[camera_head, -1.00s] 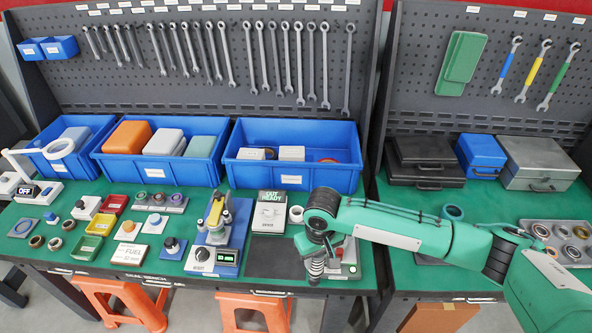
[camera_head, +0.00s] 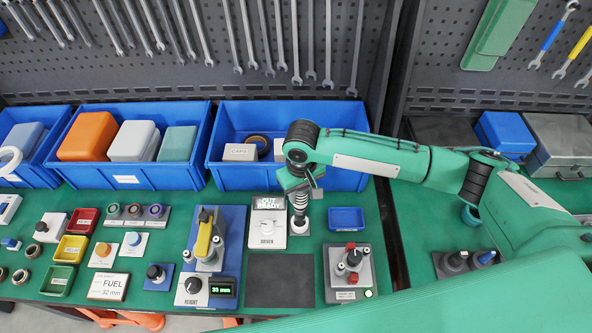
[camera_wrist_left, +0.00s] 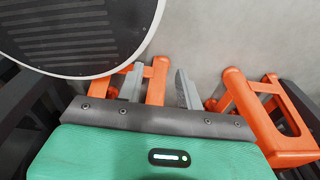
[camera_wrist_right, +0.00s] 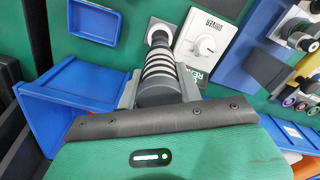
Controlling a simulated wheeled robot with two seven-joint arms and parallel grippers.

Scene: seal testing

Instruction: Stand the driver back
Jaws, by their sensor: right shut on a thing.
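My right gripper (camera_head: 300,185) is shut on the driver (camera_head: 299,203), a dark handle with pale ribs. It holds the driver upright, lower end down. In the right wrist view the driver (camera_wrist_right: 159,78) sits between the two grey fingers. Its far end overlaps a small white round holder (camera_wrist_right: 159,30), which also shows in the head view (camera_head: 299,225). I cannot tell whether the end is inside the holder or just above it. The white driver panel (camera_head: 268,223) with a dial and an "OUT READY" sign is beside it. My left gripper (camera_wrist_left: 159,88) is open and empty above the floor.
A blue bin (camera_head: 225,173) stands behind the gripper. A small blue tray (camera_head: 346,219) and a grey fixture with red knobs (camera_head: 349,272) lie to the right. A height gauge (camera_head: 210,250) stands left. A dark mat (camera_head: 280,281) in front is bare. Orange stools (camera_wrist_left: 262,120) stand below.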

